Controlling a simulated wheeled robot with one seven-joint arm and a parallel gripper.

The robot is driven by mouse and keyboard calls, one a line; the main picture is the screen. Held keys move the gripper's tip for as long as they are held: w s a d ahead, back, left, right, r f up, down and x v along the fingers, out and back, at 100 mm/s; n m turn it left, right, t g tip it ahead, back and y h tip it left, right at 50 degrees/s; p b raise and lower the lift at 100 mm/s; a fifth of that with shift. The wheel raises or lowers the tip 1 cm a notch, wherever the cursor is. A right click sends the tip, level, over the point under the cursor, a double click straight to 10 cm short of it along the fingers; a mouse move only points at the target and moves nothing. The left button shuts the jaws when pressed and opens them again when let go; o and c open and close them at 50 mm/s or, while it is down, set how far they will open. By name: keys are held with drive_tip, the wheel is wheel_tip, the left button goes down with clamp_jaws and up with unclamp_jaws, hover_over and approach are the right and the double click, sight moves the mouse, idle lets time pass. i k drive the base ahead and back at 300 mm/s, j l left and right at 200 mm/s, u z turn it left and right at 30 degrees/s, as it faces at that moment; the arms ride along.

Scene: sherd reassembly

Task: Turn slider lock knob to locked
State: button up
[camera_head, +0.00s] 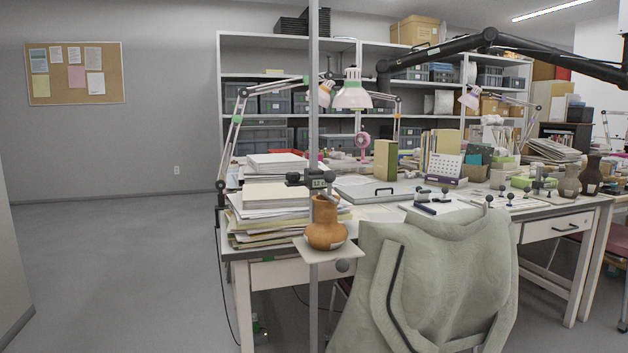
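A thin grey upright pole (314,120) stands in front of the desk. A dark slider block with a small pale label (319,183) sits on it, with a dark round knob (294,179) sticking out to its left. Below, a small pale platform (350,251) carries a brown narrow-necked jug (326,234), standing upright. Another dark grey round knob (342,266) shows at the platform's front edge. I cannot tell from here which knob is the slider lock, or whether it is turned to locked. My gripper is not in view.
A grey-green draped chair (430,275) stands close on the right. Stacked papers (275,217) fill the desk's left end behind the pole. A dark jointed arm (440,50) crosses the upper right. The floor (110,260) at left is clear.

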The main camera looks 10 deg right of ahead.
sight(292, 178)
drive_tip(key=i+j+z, duration=0.3)
drive_tip(key=j, duration=0.35)
drive_tip(key=i+j+z, duration=0.15)
drive_tip(key=j, duration=0.2)
drive_tip(key=i+j+z, duration=0.15)
drive_tip(key=j, duration=0.2)
drive_tip(key=i, duration=0.05)
